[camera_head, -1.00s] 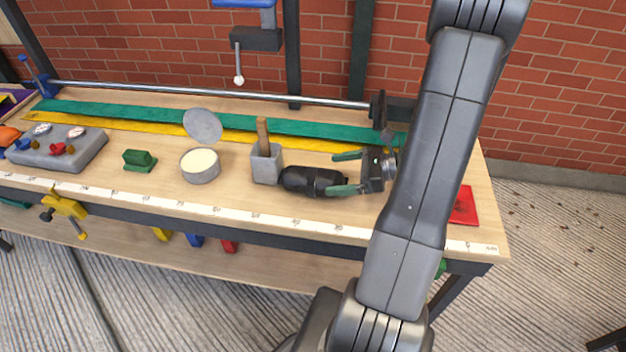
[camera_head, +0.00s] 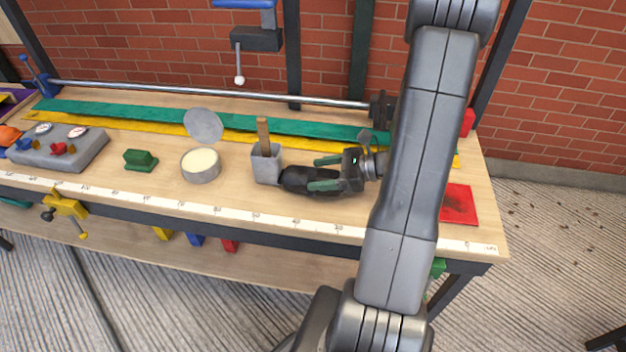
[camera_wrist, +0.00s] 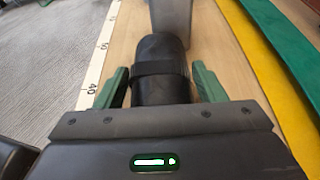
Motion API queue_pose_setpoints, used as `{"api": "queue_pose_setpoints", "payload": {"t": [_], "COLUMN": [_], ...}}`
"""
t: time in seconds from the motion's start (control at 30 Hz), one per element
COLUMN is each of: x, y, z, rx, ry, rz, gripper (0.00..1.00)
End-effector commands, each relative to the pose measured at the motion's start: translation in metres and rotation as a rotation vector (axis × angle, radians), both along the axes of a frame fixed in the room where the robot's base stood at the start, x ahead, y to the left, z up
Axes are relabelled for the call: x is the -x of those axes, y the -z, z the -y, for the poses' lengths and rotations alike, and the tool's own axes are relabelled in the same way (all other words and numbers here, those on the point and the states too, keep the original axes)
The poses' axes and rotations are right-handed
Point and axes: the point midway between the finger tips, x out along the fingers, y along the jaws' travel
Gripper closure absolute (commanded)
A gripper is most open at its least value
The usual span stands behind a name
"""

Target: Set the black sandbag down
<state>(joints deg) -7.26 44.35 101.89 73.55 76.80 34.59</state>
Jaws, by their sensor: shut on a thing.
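The black sandbag (camera_head: 294,178) is a dark roll with a strap around it. It lies lengthwise at the workbench's (camera_head: 400,225) front half, just right of the grey cup. In the wrist view the sandbag (camera_wrist: 160,50) runs away from me between my two green fingers. My gripper (camera_head: 316,174) reaches in from the right and is shut on the sandbag, one finger along each side; it also shows in the wrist view (camera_wrist: 160,72). The bag's near end is hidden by the gripper body. I cannot tell whether its underside fully touches the wood.
A grey cup (camera_head: 267,167) with a wooden handle stands close at the bag's far end. A round tin (camera_head: 200,167) and a green block (camera_head: 140,160) are further left. A red pad (camera_head: 458,204) lies at the right. Green (camera_head: 160,115) and yellow strips run behind.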

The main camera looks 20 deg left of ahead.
Motion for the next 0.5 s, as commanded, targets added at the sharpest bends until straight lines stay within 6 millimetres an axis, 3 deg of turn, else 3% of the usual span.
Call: {"api": "queue_pose_setpoints", "payload": {"t": [0.03,0.07,0.5], "x": [-0.0003,-0.0003,-0.0005], "y": [-0.0012,-0.0013,-0.0107], "z": [-0.0002,-0.0002,-0.0003], "rx": [-0.002,-0.002,-0.003], "ry": [-0.001,-0.001,0.000], "rz": [0.001,0.001,0.004], "gripper": [0.91,0.98,0.98]}}
